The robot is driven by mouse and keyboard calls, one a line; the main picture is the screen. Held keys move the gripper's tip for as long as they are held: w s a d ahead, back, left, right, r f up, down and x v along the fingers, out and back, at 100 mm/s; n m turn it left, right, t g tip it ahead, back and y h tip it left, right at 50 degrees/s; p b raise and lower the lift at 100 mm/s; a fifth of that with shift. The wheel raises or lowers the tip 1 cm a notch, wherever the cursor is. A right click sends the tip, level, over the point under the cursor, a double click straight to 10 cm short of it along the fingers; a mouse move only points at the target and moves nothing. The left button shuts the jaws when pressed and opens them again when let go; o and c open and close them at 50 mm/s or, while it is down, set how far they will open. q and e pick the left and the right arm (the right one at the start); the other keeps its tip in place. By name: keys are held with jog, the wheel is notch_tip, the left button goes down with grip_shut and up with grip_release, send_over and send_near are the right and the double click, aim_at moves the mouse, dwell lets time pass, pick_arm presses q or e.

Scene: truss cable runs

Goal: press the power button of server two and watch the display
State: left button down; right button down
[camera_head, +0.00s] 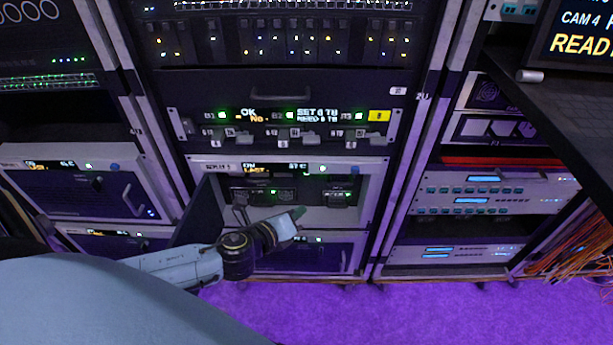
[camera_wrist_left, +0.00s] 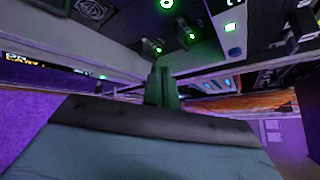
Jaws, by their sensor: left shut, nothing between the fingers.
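My left gripper (camera_head: 298,213) is shut and empty, its dark green fingers in front of the lower middle of an open white-framed server unit (camera_head: 375,190) in the centre rack. The fingers also show shut in the left wrist view (camera_wrist_left: 162,86). The unit's top strip has a small display (camera_head: 256,169), a green light (camera_head: 322,169) and a round blue button (camera_head: 352,170). Its label is too small to read, so I cannot tell whether this is server two. The fingers appear apart from the button. My right gripper is not in view.
A dark door (camera_head: 198,212) stands swung open on the unit's left side. Above is a panel with a yellow tag (camera_head: 378,116) and several switches. A similar unit (camera_head: 75,185) is in the left rack. Orange cables (camera_head: 575,250) hang at right; purple floor (camera_head: 400,315) is clear.

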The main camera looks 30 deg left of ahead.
pick_arm(q)
jog(key=m, duration=0.2)
jog(key=m+h, duration=0.1)
jog(key=d+r+m+h, duration=0.1)
jog(key=m, duration=0.1)
jog(key=shift+w+m, duration=0.3)
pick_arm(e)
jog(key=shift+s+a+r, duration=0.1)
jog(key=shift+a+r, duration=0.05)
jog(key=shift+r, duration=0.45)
